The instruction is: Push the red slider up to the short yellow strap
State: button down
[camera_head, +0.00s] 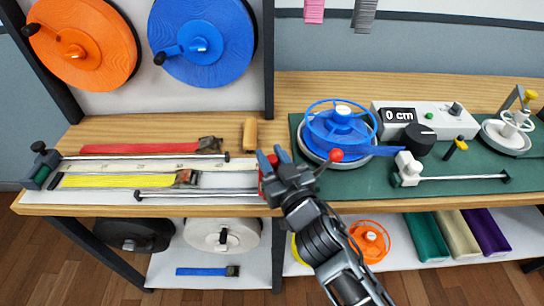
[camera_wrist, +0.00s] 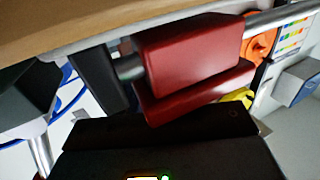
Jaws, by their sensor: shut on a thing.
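The red slider (camera_head: 264,187) sits at the right end of a silver rail (camera_head: 205,191) along the shelf's front edge, mostly hidden by my gripper in the head view. In the wrist view the red slider (camera_wrist: 195,60) shows large, with the rail through it and a dark end block (camera_wrist: 99,80) close beside it. My gripper (camera_head: 273,158) is at the slider and shut on it; the contact itself is not clearly visible. The short yellow strap (camera_head: 120,181) lies flat to the left, with a buckle (camera_head: 186,177) at its right end, well apart from the slider.
A longer red strap (camera_head: 140,149) and another rail (camera_head: 150,156) lie behind. A wooden block (camera_head: 250,133) stands behind my gripper. The rail left of the slider looks clear.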

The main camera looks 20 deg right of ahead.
jog(key=shift+a+f, duration=0.1)
jog(key=shift+w+a+b, duration=0.1)
jog(key=shift+a+b, duration=0.1)
jog(key=shift+b, duration=0.25)
jog(key=w+a+b, duration=0.1)
jog(key=a+b, duration=0.3)
jog(key=w+a+b, duration=0.2)
jog(key=a+b, duration=0.2)
jog(key=w+a+b, duration=0.1)
jog(key=a+b, duration=0.3)
jog(key=shift+w+a+f, duration=0.1)
jog(key=shift+w+a, duration=0.1)
jog(key=shift+w+a+r+b, duration=0.1)
jog(key=shift+w+a+b, duration=0.05)
jog(key=shift+a+b, duration=0.2)
jog(key=shift+w+a+r+b, duration=0.1)
jog(key=shift+a+b, duration=0.1)
jog(key=shift+a, duration=0.15)
jog(key=c, duration=1)
grip_release()
jog(key=shift+a, duration=0.1)
jog(key=shift+o, duration=0.2)
